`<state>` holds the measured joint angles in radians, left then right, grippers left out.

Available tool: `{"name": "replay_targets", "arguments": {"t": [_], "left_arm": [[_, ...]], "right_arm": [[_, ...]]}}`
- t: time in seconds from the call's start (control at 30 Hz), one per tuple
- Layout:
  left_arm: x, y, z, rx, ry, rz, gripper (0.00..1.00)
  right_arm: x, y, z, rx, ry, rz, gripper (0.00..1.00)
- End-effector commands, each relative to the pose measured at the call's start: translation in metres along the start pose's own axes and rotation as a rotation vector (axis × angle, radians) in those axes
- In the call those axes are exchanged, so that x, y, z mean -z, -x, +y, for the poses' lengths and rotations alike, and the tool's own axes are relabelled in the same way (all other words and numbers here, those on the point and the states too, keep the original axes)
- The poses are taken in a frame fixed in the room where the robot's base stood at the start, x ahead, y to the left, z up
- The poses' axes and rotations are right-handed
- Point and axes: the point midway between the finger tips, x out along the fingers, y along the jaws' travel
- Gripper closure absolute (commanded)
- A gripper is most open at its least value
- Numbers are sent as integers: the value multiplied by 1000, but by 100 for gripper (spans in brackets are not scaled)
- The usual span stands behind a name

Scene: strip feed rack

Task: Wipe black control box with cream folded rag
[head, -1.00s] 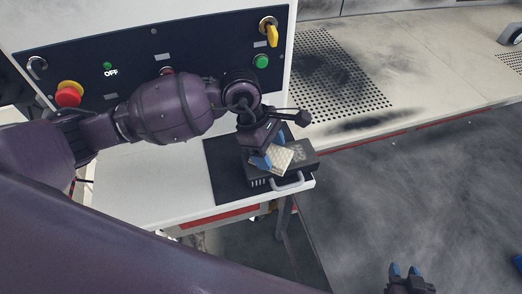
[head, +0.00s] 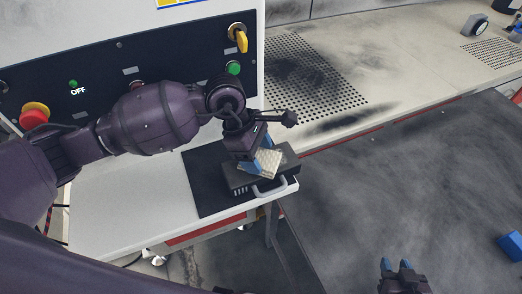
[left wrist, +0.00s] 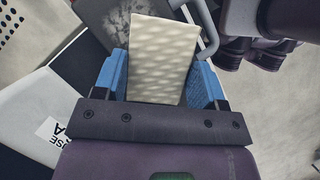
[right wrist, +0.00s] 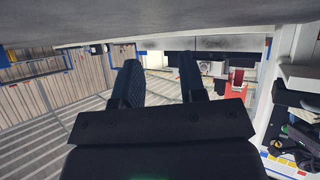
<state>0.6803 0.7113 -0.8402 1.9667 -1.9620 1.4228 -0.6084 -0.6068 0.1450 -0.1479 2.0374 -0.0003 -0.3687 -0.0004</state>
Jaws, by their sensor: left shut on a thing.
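The black control box (head: 289,163), with a grey handle (head: 268,190) on its front, sits on a dark mat near the front corner of the white ledge. My left gripper (head: 260,155) is above the box, shut on the cream folded rag (head: 264,166). The rag lies over the box top; whether it presses on it I cannot tell. In the left wrist view the rag (left wrist: 162,60) sits between the blue fingers, and a pale smudge shows on the box (left wrist: 115,22). My right gripper (head: 396,266) is open and empty, well away at the bottom right.
The dark mat (head: 205,184) extends left of the box. Behind stands a panel with a red knob (head: 35,114), a green button (head: 234,68) and a yellow switch (head: 240,40). A perforated, sooty counter (head: 315,70) is to the right. A blue block (head: 510,246) lies far right.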

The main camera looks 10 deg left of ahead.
Motion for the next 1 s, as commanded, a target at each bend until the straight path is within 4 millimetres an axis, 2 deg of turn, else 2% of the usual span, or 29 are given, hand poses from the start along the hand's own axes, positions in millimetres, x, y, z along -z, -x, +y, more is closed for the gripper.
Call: {"name": "replay_targets", "arguments": {"t": [0.3, 1.0], "left_arm": [[19, 4, -17, 2, 2, 3, 57], [40, 13, -39, 6, 2, 4, 57]], "right_arm": [[-3, -1, -2, 4, -2, -8, 62], [-3, -2, -1, 3, -3, -13, 62]]}}
